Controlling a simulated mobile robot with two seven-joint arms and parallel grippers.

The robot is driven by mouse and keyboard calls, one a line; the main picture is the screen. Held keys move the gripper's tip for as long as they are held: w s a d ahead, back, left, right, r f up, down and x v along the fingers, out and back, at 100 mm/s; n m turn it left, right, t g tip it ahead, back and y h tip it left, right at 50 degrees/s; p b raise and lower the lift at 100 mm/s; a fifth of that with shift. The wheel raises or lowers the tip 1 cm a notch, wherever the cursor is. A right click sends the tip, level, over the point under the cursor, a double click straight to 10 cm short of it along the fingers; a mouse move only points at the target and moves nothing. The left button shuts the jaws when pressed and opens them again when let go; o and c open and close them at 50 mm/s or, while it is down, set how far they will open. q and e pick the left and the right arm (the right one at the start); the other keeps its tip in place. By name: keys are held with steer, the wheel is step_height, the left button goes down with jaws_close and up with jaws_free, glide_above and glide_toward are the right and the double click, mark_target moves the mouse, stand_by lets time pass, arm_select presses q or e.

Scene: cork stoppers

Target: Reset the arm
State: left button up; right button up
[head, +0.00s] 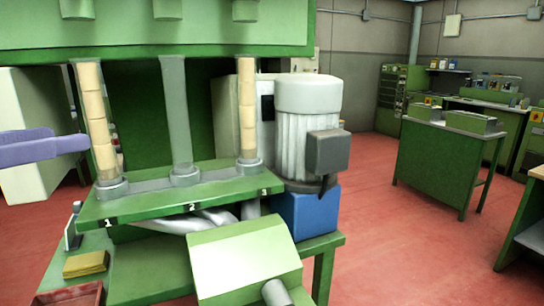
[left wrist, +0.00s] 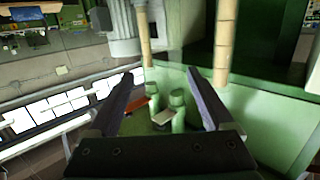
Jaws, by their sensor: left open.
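My left gripper (head: 64,142) comes in from the left edge in the head view, with purple fingers beside the tube marked 1 (head: 97,120). In the left wrist view the fingers (left wrist: 160,75) are spread apart with nothing held between them. Tube 1 and the tube marked 3 (head: 247,110) hold stacks of tan cork stoppers. The middle tube marked 2 (head: 175,110) shows no corks in its visible part. Two tan cork columns also show in the left wrist view, beyond the fingertips. Whether the gripper touches tube 1 cannot be told. My right gripper is not in view.
The green machine has a numbered shelf (head: 180,205) under the tubes and a motor (head: 308,130) on its right. A yellow block (head: 86,264) and a red tray (head: 72,294) lie at lower left. Red floor (head: 370,230) is open to the right, before green benches.

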arm_select(q)
steer(key=s+d+r+g+y+p, duration=0.1)
steer(key=s+d+r+g+p, duration=0.75)
steer(key=p, duration=1.05)
steer(key=s+r+n+g+y+p, duration=0.1)
steer(key=s+r+y+p, duration=0.1)
steer(key=s+r+p, duration=0.2)
steer(key=s+r+n+g+y+p, duration=0.1)
steer(key=s+r+g+y+p, duration=0.1)
steer(key=s+p, duration=0.8)
step_height(320, 180, up, 3)
steer(key=a+y+p, duration=0.1)
steer(key=p, duration=0.2)
steer(key=shift+s, duration=0.25)
steer(key=shift+f+g, duration=0.1)
steer(key=shift+g, duration=0.15)
